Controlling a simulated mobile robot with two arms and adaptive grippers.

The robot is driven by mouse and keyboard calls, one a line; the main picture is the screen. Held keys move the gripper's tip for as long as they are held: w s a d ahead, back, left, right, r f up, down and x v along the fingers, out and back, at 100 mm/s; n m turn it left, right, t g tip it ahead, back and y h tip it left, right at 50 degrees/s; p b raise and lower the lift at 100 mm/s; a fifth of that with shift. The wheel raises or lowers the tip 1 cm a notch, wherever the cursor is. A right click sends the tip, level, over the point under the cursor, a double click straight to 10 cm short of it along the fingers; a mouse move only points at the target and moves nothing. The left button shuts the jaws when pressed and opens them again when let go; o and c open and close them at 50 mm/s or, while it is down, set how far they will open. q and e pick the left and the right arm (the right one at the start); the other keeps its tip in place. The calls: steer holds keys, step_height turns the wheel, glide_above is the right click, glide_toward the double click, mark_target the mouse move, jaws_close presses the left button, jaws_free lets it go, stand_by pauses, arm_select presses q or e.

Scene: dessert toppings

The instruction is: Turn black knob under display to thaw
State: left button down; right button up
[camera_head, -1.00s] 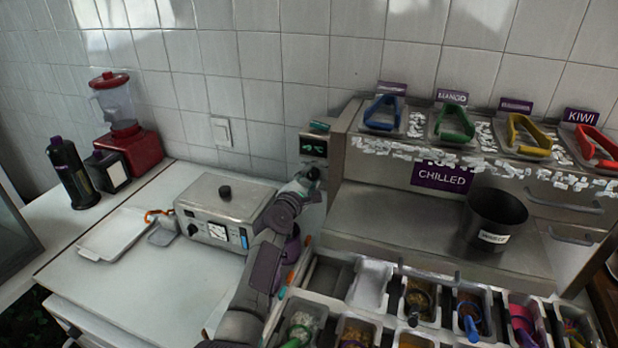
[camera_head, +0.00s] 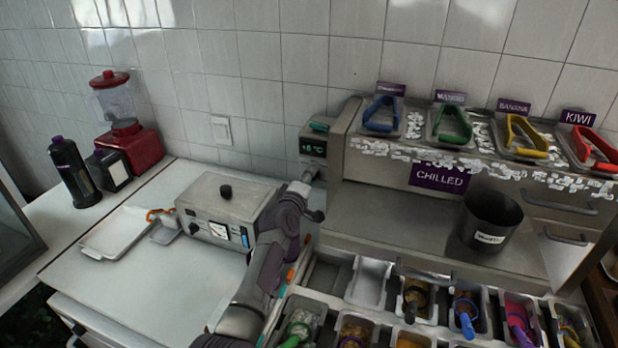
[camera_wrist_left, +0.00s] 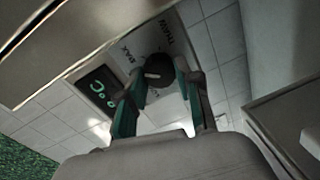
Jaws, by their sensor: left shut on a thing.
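The black knob (camera_wrist_left: 158,68) sits below the small display (camera_head: 313,147) on the steel unit's side panel. In the left wrist view it is between the teal-lined fingers of my left gripper (camera_wrist_left: 160,82), which is shut on it. The words MAX and THAW show on the panel beside the knob, THAW farther right. A pale mark shows on the knob, but I cannot tell its exact pointing. The display also shows in the left wrist view (camera_wrist_left: 98,95) with green characters. In the head view my left gripper (camera_head: 311,176) hides the knob. My right gripper is not in view.
A grey box (camera_head: 222,208) with a top knob and gauge stands left of my arm. A white tray (camera_head: 115,232) lies farther left. Topping tubs (camera_head: 370,283) line the front right. A dark pot (camera_head: 492,218) stands on the steel shelf.

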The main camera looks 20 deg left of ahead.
arm_select(q)
steer(key=m+b, duration=0.1)
steer(key=m, duration=0.6)
steer(key=m+y+b, duration=0.1)
steer(key=m, duration=0.7)
steer(key=shift+d+f+t, duration=0.15)
steer(key=shift+t, duration=0.25)
steer(key=shift+m, duration=0.3)
steer(key=c, duration=0.8)
jaws_free()
steer(key=s, duration=1.2)
steer(key=shift+d, duration=0.3)
